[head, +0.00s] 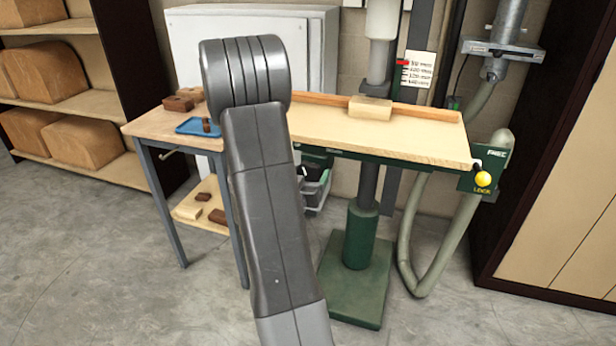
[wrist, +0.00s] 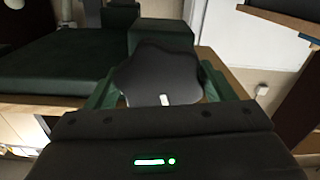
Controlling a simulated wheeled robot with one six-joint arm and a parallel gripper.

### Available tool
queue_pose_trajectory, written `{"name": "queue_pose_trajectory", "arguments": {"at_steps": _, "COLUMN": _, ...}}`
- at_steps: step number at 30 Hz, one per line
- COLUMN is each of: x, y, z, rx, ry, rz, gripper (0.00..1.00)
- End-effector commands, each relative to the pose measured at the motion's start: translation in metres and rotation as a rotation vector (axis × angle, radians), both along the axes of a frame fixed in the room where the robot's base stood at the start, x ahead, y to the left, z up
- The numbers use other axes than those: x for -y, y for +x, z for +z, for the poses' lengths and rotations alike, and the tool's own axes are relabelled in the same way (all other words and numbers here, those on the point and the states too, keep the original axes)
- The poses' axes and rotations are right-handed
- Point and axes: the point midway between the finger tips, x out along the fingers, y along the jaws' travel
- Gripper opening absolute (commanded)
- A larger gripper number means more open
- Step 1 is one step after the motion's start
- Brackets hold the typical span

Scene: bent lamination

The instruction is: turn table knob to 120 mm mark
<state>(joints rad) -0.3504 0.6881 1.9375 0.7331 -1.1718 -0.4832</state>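A black lobed knob (wrist: 158,72) with a short white mark near its lower edge fills the middle of the wrist view. My gripper (wrist: 160,82) has its two green fingers on either side of it, close to its edges; I cannot tell whether they press on it. In the head view the knob and my gripper are hidden behind my arm. The table (head: 400,140) has a pale wooden top on a green column. A white scale card (head: 420,69) hangs behind it, with a red pointer (head: 402,62) near its top line; the numbers are blurred.
A yellow ball handle (head: 483,179) sits by a LOCK label at the table's right corner. A wooden block (head: 370,107) lies on the table. A side bench (head: 145,125) holds a blue tray (head: 198,127). The floor in front is clear.

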Motion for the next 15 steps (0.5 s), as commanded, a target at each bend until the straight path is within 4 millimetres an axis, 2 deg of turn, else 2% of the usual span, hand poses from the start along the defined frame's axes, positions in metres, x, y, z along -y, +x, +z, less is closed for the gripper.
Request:
{"name": "queue_pose_trajectory", "arguments": {"at_steps": 1, "x": 0.0000, "y": -0.0001, "z": 0.0001, "rx": 0.000, "ry": 0.000, "rz": 0.000, "gripper": 0.65}}
{"name": "queue_pose_trajectory", "arguments": {"at_steps": 3, "x": -0.0001, "y": -0.0002, "z": 0.0001, "rx": 0.000, "ry": 0.000, "rz": 0.000, "gripper": 0.53}}
{"name": "queue_pose_trajectory", "arguments": {"at_steps": 15, "x": -0.0001, "y": -0.0002, "z": -0.0029, "rx": 0.025, "ry": 0.071, "rz": 0.000, "gripper": 0.54}}
